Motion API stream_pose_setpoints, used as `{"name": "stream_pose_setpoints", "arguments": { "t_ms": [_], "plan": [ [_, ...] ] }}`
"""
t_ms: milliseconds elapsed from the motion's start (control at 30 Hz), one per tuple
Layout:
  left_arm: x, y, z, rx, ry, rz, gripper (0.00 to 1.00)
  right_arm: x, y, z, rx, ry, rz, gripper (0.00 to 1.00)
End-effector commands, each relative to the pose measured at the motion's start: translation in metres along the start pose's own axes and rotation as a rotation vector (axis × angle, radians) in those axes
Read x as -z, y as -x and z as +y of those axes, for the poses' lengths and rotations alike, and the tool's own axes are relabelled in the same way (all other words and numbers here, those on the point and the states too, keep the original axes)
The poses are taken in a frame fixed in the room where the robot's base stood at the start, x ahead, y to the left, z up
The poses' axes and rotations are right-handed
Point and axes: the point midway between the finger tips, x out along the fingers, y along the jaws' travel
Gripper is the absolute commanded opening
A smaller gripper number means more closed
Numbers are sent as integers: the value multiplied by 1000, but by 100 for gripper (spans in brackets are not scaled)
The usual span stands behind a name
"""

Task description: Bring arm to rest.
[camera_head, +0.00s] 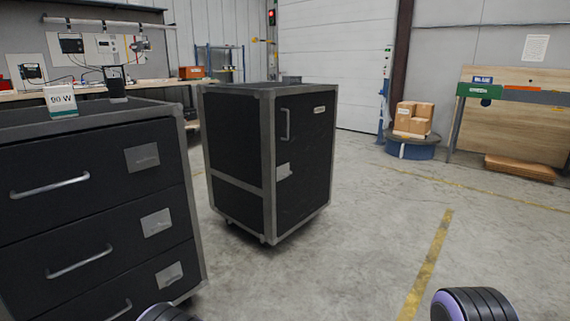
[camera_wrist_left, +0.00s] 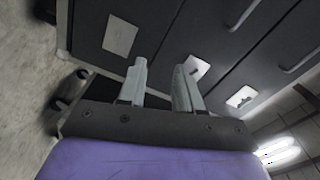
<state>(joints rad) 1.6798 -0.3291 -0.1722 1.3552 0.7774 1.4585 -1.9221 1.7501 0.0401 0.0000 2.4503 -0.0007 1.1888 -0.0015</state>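My left gripper (camera_wrist_left: 160,66) shows in the left wrist view. Its two pale fingers stand apart with nothing between them, in front of the black drawer cabinet (camera_wrist_left: 225,50). I cannot tell how far the tips are from the drawer fronts. In the head view only a rounded piece of each of my arms shows at the bottom edge, one left of centre and one at the right. Neither gripper shows there, and my right gripper is hidden from both views.
A black cabinet (camera_head: 238,140) stands behind. Boxes (camera_head: 413,118) sit on a blue round base (camera_head: 411,148). Floor at right is clear.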

Motion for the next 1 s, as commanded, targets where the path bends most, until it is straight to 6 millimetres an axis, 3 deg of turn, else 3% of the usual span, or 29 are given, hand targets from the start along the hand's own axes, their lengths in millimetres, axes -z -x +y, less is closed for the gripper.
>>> {"name": "stream_pose_setpoints", "arguments": {
  "t_ms": [167, 267, 367, 467, 500, 600, 800, 1000],
  "plan": [
    [-16, 9, 17, -80, 163, 38, 34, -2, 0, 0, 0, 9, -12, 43],
    [-37, 18, 34, -157, 271, 41, 34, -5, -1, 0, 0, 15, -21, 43],
    [-71, 34, 56, -269, 397, 13, 34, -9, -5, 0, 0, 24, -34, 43],
    [-130, 66, 88, -434, 556, -93, 34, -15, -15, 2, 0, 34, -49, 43],
    [-157, 84, 100, -506, 624, -162, 34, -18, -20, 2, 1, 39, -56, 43],
    [-213, 131, 118, -642, 751, -345, 34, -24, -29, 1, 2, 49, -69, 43],
    [-279, 206, 126, -780, 853, -625, 34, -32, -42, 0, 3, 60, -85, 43],
    [-318, 265, 123, -867, 853, -811, 34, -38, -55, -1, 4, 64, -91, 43]
  ]
}}
